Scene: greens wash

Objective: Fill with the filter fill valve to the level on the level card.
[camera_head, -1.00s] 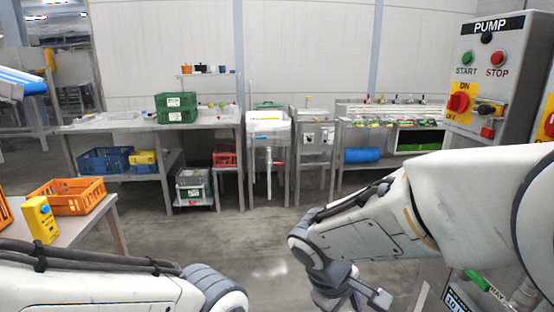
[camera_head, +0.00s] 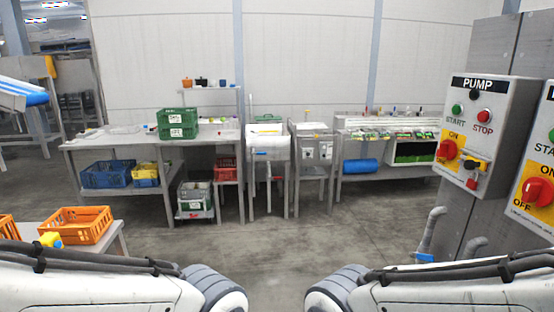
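I cannot make out the filter fill valve or the level card in this view. A grey PUMP control box (camera_head: 487,130) is at the right, with a green start button (camera_head: 457,109), a red stop button (camera_head: 484,116) and a red-on-yellow switch (camera_head: 447,150). Part of a second box (camera_head: 535,170) with a red switch shows at the right edge. Grey pipes (camera_head: 432,226) stand below the pump box. Both my arms lie along the bottom edge, and both grippers are out of the frame.
An orange crate (camera_head: 78,225) and a yellow item (camera_head: 50,240) are on a table at the left. Open floor lies between.

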